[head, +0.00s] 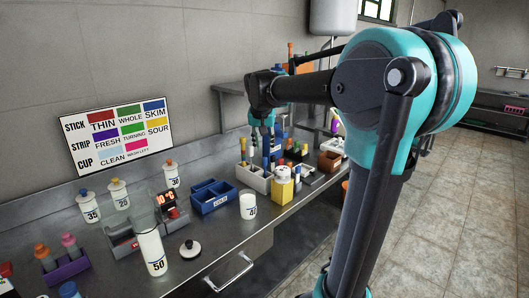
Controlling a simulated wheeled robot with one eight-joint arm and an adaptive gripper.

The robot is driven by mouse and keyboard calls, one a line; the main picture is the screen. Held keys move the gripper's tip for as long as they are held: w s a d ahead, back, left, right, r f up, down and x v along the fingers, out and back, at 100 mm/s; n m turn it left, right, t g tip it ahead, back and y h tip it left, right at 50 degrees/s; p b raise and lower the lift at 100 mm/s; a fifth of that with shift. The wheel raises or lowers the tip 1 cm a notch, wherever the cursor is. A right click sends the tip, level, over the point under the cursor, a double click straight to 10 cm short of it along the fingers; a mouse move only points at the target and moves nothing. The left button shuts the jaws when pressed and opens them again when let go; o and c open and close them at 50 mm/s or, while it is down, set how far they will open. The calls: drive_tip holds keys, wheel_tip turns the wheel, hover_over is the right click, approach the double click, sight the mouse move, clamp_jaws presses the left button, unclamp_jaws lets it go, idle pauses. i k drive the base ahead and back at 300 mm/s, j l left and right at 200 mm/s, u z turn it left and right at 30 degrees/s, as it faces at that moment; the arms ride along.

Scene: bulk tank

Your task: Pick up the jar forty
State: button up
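A short white jar (248,207) stands upright near the front edge of the steel bench. Its dark label looks like 40 but is too small to read surely. Other white jars with number labels stand to its left: 50 (152,254), 35 (89,207), one that looks like 25 (119,195), and 30 (172,177). My gripper (267,131) hangs at the end of my arm, above and behind the short jar in the picture, over the tool holders. Its fingers are small and blend with the items behind, so their opening is unclear.
A blue divided box (212,201) stands left of the short jar. A drawer handle (231,272) sticks out below.

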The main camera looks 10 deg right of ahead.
sight(247, 197)
drive_tip(key=u, duration=1.25)
drive_tip(key=z, duration=1)
drive_tip(key=k+j+u, duration=0.8)
drive_tip(key=i, duration=0.05)
